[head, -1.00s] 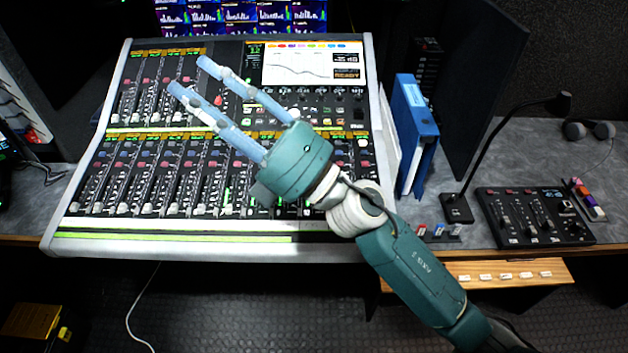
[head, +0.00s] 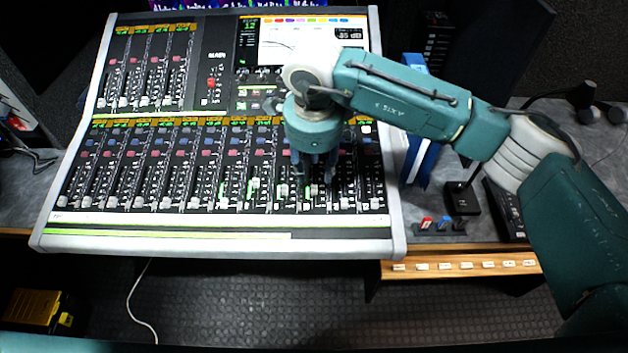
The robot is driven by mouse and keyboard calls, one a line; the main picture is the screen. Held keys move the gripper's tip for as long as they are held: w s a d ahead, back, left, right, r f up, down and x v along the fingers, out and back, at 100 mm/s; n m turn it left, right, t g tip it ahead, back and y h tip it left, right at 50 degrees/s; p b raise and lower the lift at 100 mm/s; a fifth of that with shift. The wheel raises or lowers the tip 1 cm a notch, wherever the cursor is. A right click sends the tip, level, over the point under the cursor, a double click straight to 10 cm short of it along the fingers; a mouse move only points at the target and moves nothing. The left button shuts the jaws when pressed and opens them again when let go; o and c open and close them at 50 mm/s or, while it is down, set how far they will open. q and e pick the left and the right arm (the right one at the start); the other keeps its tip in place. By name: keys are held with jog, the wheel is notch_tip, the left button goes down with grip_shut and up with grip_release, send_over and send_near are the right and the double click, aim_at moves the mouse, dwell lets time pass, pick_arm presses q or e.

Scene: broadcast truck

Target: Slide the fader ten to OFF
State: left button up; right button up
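The mixing console (head: 218,245) fills the left and middle of the head view, with a long lower row of channel faders. My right gripper (head: 315,180) points down over the right part of that row. Its two fingers are apart, one on each side of a channel strip, third from the right end. The gripper body hides the upper part of that strip. My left gripper is not in view.
A blue binder (head: 413,160) stands right of the console, partly behind my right arm. A microphone base (head: 462,199) and a small control panel (head: 505,210) are further right. Small coloured switches (head: 443,223) sit near the desk edge. The console's left half is clear.

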aim_at(314, 188)
jog(key=f, duration=0.2)
jog(key=f+p, duration=0.1)
jog(key=f, duration=0.1)
jog(key=w+f, duration=0.1)
jog(key=f, duration=0.2)
jog(key=shift+w+f, duration=0.1)
jog(key=shift+f, duration=0.4)
grip_shut()
